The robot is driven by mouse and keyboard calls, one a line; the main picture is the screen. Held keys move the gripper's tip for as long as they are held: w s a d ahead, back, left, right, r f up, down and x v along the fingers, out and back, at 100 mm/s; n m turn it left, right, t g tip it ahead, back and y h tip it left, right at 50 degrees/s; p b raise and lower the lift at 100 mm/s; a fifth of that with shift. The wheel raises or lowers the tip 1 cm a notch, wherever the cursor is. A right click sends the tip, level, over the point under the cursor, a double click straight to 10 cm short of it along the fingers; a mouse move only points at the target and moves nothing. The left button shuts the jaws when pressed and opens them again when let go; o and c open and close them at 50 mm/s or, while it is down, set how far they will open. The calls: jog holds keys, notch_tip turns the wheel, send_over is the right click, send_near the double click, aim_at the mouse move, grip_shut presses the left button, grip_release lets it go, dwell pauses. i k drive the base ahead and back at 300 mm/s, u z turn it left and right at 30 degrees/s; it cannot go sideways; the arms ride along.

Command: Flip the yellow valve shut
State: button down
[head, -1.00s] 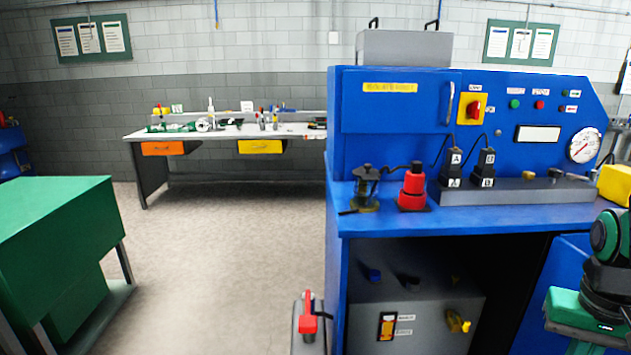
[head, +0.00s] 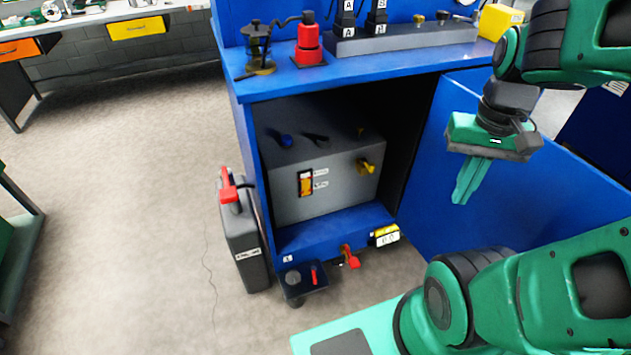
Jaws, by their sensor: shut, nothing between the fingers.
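A yellow fitting that looks like the valve (head: 366,167) sticks out of the front right of a grey tank (head: 280,190). The tank stands inside the open lower bay of the blue bench. The fitting is small in the head view, and I cannot tell whether its handle is open or closed. My green gripper (head: 464,190) hangs to the right of the tank, in front of the open blue door, with its fingers together and pointing down. It is empty and apart from the valve.
The blue door (head: 520,185) stands open at the right. A red-handled valve (head: 350,260) and a small dark tray (head: 305,281) are below the bay. A dark can with a red top (head: 241,235) stands left of the bay. The floor at left is clear.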

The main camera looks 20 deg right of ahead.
aim_at(371, 168)
jog(key=u, duration=1.9)
jog(key=i, duration=0.85)
jog(key=z, duration=2)
